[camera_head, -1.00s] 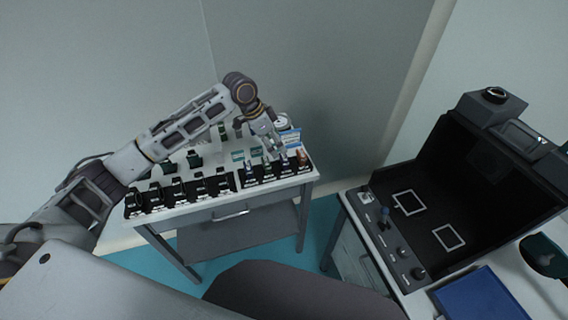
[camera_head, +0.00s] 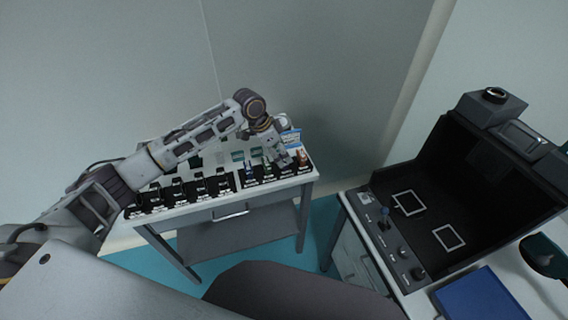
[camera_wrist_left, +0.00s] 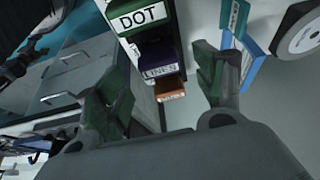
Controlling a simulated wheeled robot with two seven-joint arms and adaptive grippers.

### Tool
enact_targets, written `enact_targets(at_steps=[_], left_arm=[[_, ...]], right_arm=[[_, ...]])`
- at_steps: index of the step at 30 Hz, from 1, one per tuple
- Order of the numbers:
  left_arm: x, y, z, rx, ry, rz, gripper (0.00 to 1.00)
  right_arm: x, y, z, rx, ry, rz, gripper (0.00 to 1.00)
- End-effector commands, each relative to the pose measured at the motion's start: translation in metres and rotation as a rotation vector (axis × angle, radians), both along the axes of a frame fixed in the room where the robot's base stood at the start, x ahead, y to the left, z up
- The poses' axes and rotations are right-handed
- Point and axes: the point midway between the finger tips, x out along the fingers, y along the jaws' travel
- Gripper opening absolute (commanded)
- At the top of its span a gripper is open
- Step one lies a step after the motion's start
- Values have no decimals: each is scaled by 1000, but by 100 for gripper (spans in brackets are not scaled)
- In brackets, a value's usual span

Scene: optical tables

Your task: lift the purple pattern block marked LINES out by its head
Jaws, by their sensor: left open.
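The purple block marked LINES (camera_wrist_left: 159,62) stands in the left wrist view between a green block marked DOT (camera_wrist_left: 142,18) and an orange-brown block (camera_wrist_left: 170,92). My left gripper (camera_wrist_left: 160,70) is open, with one green-padded finger on each side of the purple block in the picture. I see no clear contact, and how deep the fingers reach is hard to tell. In the head view my left gripper (camera_head: 283,157) is over the right part of the front row of the small table and largely covers the purple block. My right gripper is not in view.
The small white table (camera_head: 308,178) carries a row of several black holders along its front edge. A blue and white box (camera_head: 291,138) stands behind the gripper. In the wrist view a white disc-like object (camera_wrist_left: 300,35) is at upper right. A black booth (camera_head: 475,190) stands at right.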

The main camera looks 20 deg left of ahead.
Motion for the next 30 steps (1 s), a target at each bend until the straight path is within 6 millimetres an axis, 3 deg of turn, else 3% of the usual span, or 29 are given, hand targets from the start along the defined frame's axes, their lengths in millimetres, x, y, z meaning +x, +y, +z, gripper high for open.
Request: enact_targets(at_steps=[7, 22, 30], left_arm=[[4, -7, -21, 0, 0, 0, 70], [5, -8, -23, 1, -1, 0, 70], [5, -8, -23, 1, -1, 0, 38]], right_arm=[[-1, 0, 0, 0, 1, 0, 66], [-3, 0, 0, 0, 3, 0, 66], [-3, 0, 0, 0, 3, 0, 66]])
